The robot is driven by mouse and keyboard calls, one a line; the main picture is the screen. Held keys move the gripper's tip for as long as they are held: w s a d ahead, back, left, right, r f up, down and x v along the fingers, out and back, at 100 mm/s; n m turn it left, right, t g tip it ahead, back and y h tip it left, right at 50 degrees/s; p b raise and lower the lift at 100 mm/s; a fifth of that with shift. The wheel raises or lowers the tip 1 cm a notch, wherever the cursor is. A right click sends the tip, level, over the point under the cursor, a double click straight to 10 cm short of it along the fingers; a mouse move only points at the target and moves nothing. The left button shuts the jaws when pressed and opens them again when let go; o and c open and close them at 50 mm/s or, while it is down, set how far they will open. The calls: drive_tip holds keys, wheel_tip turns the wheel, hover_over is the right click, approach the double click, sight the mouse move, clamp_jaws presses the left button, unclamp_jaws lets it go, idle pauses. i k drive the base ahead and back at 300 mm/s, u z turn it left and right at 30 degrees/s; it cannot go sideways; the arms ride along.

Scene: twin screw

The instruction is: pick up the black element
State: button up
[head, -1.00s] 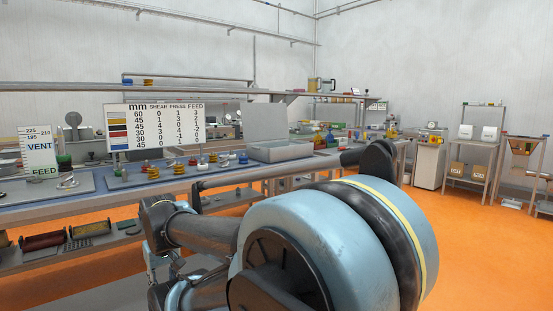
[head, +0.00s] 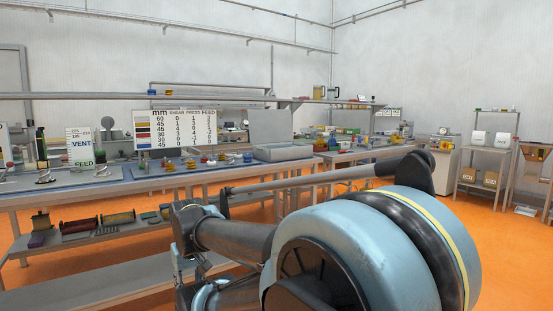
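I cannot pick out a black element with certainty. Small coloured elements, yellow, red and blue among them, stand in a row on a blue-grey tray (head: 143,171) on the long workbench (head: 105,187). They are small and far off. A tall dark piece with a yellow band (head: 41,146) stands at the bench's left end; I cannot tell what it is. My arm fills the lower right foreground, well short of the bench. I cannot make out my gripper's fingers among the arm parts.
A chart board (head: 178,129) with coloured rows and a VENT/FEED sign (head: 80,147) stand on the bench. A lower shelf (head: 110,232) holds spools. Orange floor (head: 490,235) is open at right.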

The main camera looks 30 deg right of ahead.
sight(43, 165)
drive_tip(key=z, duration=0.4)
drive_tip(key=i, duration=0.6)
drive_tip(key=z, duration=1)
drive_tip(key=i, duration=2.2)
drive_tip(key=u, duration=3.2)
